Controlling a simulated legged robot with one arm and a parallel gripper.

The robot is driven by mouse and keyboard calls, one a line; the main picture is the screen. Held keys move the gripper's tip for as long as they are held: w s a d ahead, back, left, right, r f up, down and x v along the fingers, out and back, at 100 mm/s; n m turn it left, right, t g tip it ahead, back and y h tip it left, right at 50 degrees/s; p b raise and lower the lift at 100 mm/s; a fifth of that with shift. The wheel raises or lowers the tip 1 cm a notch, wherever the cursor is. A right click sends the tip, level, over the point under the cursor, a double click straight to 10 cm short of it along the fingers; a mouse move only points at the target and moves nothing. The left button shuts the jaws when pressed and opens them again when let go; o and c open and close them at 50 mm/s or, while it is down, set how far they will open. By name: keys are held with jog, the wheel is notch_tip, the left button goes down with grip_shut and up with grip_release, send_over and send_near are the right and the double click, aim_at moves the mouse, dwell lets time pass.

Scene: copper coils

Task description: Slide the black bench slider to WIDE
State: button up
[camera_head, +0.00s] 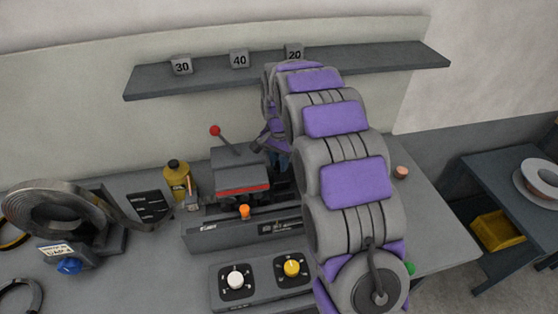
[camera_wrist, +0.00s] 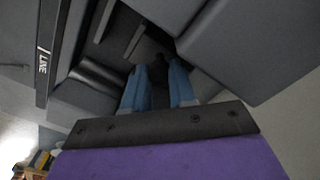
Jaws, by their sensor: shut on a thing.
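My gripper (camera_head: 281,160) has blue fingers and reaches down behind the right part of the grey bench machine (camera_head: 242,180). My arm partly hides it in the head view. In the wrist view my gripper (camera_wrist: 159,75) has its two fingers a little apart, shut on a small dark piece (camera_wrist: 158,73) that appears to be the black bench slider. The slider's full shape and its WIDE mark cannot be made out. A dark bar marked LIVE (camera_wrist: 43,60) runs along the left of the wrist view.
A red-knobbed lever (camera_head: 215,131) and an orange knob (camera_head: 244,211) stand on the machine. A dial panel (camera_head: 262,283) lies in front. A yellow bottle (camera_head: 177,178) and a coil stand (camera_head: 115,237) are at left. A shelf (camera_head: 370,60) with numbered blocks hangs above.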

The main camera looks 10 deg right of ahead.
grip_shut()
jog(key=shift+w+r+p, duration=0.2)
jog(key=shift+w+p, duration=0.75)
jog(key=shift+w, duration=0.25)
jog(key=o, duration=0.8)
grip_release()
jog(key=shift+w+a+f, duration=0.1)
jog(key=shift+a+f, duration=0.05)
jog(key=shift+o, duration=0.2)
